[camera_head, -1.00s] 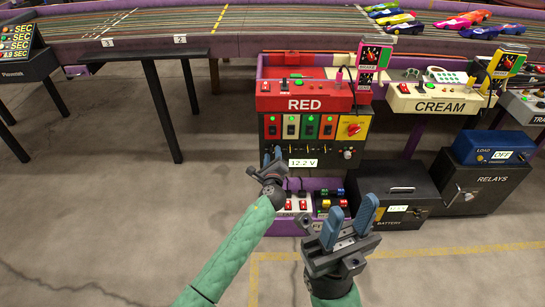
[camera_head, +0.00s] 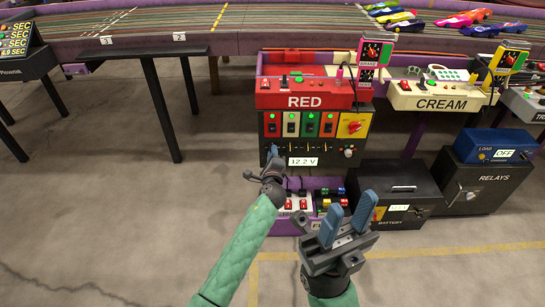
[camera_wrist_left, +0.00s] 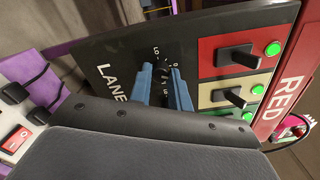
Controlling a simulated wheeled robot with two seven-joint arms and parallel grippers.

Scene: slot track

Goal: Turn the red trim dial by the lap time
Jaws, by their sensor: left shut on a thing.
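In the left wrist view my gripper's blue fingers (camera_wrist_left: 163,88) are shut on the dark red trim dial (camera_wrist_left: 165,76), beside scale marks and the word LANE. The dial is mostly hidden between the fingers. The lap time display (camera_head: 17,38) stands at far left, its digits small. My right gripper (camera_head: 347,213) is open and empty.
The red RED station (camera_head: 305,101) sits above the panel, and the CREAM station (camera_head: 440,103) is to its right. A 12.2 V readout (camera_head: 303,162) is under the dials. A black battery box (camera_head: 402,180) stands at right. The floor at left is clear.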

